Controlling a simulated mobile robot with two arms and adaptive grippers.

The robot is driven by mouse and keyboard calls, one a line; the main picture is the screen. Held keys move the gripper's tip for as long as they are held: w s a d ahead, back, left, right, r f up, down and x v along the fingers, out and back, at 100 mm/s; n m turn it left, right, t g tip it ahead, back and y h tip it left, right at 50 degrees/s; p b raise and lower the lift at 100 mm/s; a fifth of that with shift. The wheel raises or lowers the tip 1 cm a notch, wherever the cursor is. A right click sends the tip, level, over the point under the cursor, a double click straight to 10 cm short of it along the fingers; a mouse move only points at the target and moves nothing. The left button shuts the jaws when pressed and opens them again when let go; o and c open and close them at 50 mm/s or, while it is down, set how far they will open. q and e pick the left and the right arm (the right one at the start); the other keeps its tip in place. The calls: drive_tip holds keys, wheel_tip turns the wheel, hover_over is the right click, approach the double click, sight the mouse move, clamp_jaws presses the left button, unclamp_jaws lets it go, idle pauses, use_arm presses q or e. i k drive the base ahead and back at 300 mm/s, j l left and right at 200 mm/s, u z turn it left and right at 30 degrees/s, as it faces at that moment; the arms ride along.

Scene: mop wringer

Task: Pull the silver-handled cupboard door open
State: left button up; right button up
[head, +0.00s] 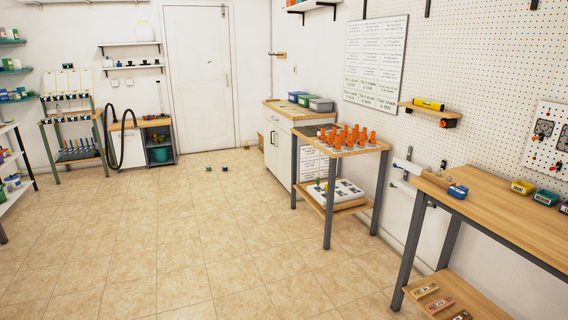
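A white cupboard (279,150) with a wooden top stands against the right wall, beyond the orange-cone table. Its front doors look shut, with small vertical handles near the middle. A second, low white cupboard (128,148) stands at the back wall, left of the room door, and its front looks shut. A black hose hangs in front of its left side. Both are too small here to tell the handle colour surely. Neither of my grippers is in view.
A table (343,151) with orange cones stands in front of the right cupboard and partly hides it. A workbench (498,210) is at the right. Small objects (224,168) lie on the floor near the room door (200,80). The tiled floor (170,240) is otherwise mostly clear.

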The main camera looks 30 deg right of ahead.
sight(283, 146)
drive_tip(key=i+z, duration=0.15)
drive_tip(key=i, duration=1.4)
drive_tip(key=i+z, duration=0.1)
drive_tip(key=i, duration=1.2)
drive_tip(key=i+j, duration=0.15)
drive_tip(key=i, duration=1.1)
drive_tip(key=i+z, duration=0.35)
drive_tip(key=i, duration=0.65)
drive_tip(key=i+j+z, duration=0.1)
drive_tip(key=i+z, duration=0.2)
drive_tip(key=i, duration=0.7)
drive_tip(key=i+z, duration=0.15)
drive_tip(key=i, duration=0.5)
drive_tip(key=i+j+z, duration=0.1)
drive_tip(key=i, duration=0.55)
drive_tip(key=i+j+z, duration=0.15)
drive_tip(key=i, duration=0.5)
drive_tip(key=i+j+z, duration=0.15)
drive_tip(key=l, duration=0.05)
